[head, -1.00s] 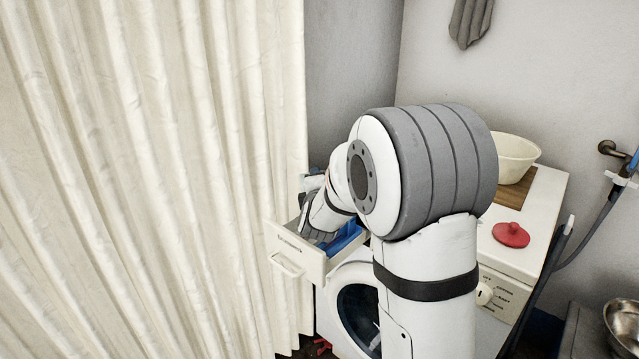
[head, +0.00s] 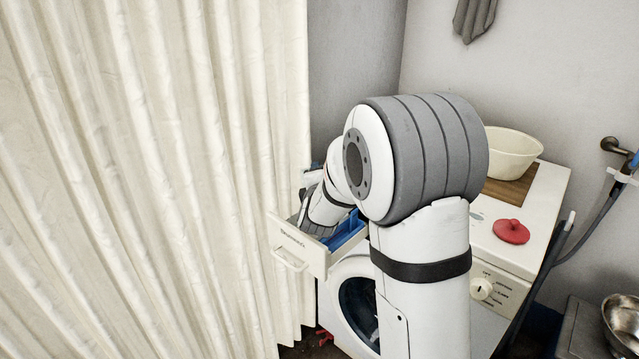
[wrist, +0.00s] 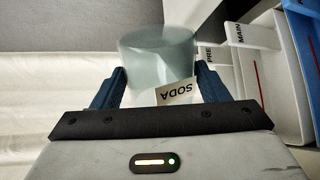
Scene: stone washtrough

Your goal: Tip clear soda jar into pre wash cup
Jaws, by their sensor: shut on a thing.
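In the wrist view my gripper (wrist: 161,72) is shut on the clear soda jar (wrist: 158,48), a pale, see-through jar between the two dark blue fingers. Its SODA label (wrist: 178,92) appears upside down in the picture. I cannot tell how far the jar is tipped, or its contents. To the right, a white drawer part carries a PRE label (wrist: 210,54), close beside the jar, and a MAIN label (wrist: 238,33). The pre wash cup's inside is not clearly visible. In the head view the open dispenser drawer (head: 296,244) is beneath my wrist; my fingers and the jar are hidden there.
The drawer belongs to a white washing machine (head: 520,245). On its top are a red lid (head: 511,231) and a cream bowl (head: 512,152) on a wooden board (head: 508,190). A cream curtain (head: 150,180) hangs close to the drawer's left. A metal bowl (head: 622,322) stands lower right.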

